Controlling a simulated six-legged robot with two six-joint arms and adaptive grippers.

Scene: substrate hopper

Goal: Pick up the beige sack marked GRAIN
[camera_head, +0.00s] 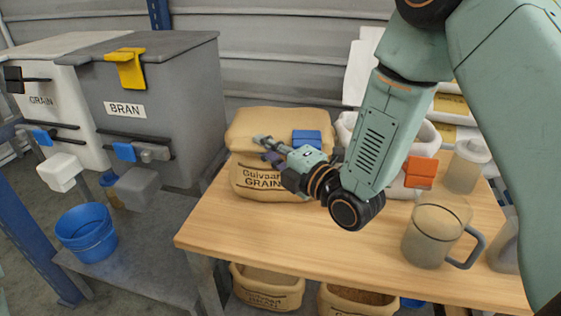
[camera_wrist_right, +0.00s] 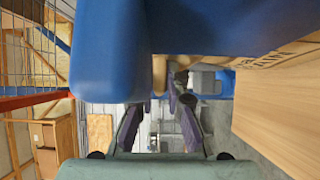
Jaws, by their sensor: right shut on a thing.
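The beige sack marked GRAIN (camera_head: 245,185) sits on the wooden table near its back left, with a blue clip (camera_head: 307,138) at its upper part. My right gripper (camera_head: 264,145) is in front of the sack's upper part, shut on it, and hides some of its middle. In the right wrist view the fingers (camera_wrist_right: 160,92) close around a small strip of beige at the sack. The blue clip (camera_wrist_right: 108,55) fills much of the upper part of that view, with part of the printed label at the right. My left gripper is not in view.
A beige jug (camera_head: 428,235) and a lidded container (camera_head: 467,165) stand on the table (camera_head: 330,250) at the right. A white sack with an orange clip (camera_head: 421,171) is behind my arm. Grey BRAN (camera_head: 150,85) and white GRAIN (camera_head: 40,120) hoppers stand left, above a blue bucket (camera_head: 86,232).

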